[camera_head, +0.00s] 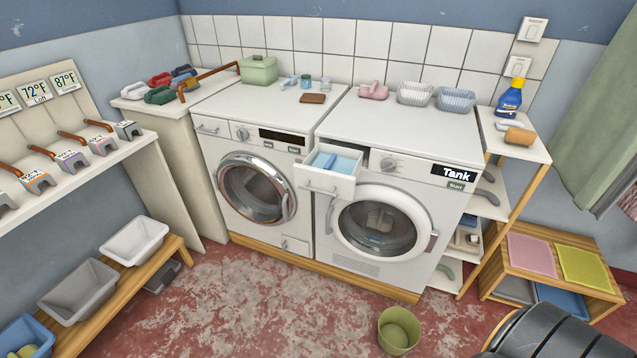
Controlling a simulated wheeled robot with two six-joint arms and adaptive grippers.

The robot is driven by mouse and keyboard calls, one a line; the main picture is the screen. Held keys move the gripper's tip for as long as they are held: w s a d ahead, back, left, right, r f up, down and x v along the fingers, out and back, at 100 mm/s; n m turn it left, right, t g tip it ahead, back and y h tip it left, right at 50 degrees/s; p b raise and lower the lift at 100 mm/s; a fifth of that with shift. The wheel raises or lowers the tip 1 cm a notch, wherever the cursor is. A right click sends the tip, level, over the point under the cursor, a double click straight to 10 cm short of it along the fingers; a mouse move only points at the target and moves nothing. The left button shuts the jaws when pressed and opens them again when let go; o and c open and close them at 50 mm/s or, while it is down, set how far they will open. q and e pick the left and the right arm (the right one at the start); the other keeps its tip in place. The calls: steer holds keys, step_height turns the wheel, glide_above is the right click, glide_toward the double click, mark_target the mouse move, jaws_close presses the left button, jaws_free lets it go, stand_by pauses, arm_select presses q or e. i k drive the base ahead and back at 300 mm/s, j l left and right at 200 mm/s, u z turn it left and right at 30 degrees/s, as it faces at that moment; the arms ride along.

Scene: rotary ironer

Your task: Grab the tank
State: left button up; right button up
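The word "Tank" is on a black label (454,173) at the upper right of the right white machine (382,205), above a small "Start" label (456,186). At this machine's upper left, a white drawer (328,183) is pulled out. A light blue insert (334,162) shows inside it. I cannot tell from the picture whether this drawer is the tank. The machine's round door (381,222) looks closed. Neither of my grippers is in view.
A second white machine (250,175) stands to the left. A green bucket (398,331) is on the red floor in front. A wooden bench (110,290) with bins is at left, and a low wooden shelf (549,262) at right.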

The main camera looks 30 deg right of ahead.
mark_target(332, 162)
steer(key=z, duration=0.7)
steer(key=i+j+z, duration=0.15)
steer(key=j+z, duration=0.2)
steer(key=j, duration=0.2)
steer(key=i+j+z, duration=0.1)
steer(key=j+z, duration=0.25)
steer(key=j, duration=0.2)
steer(key=j+z, duration=0.3)
steer(key=j, duration=0.3)
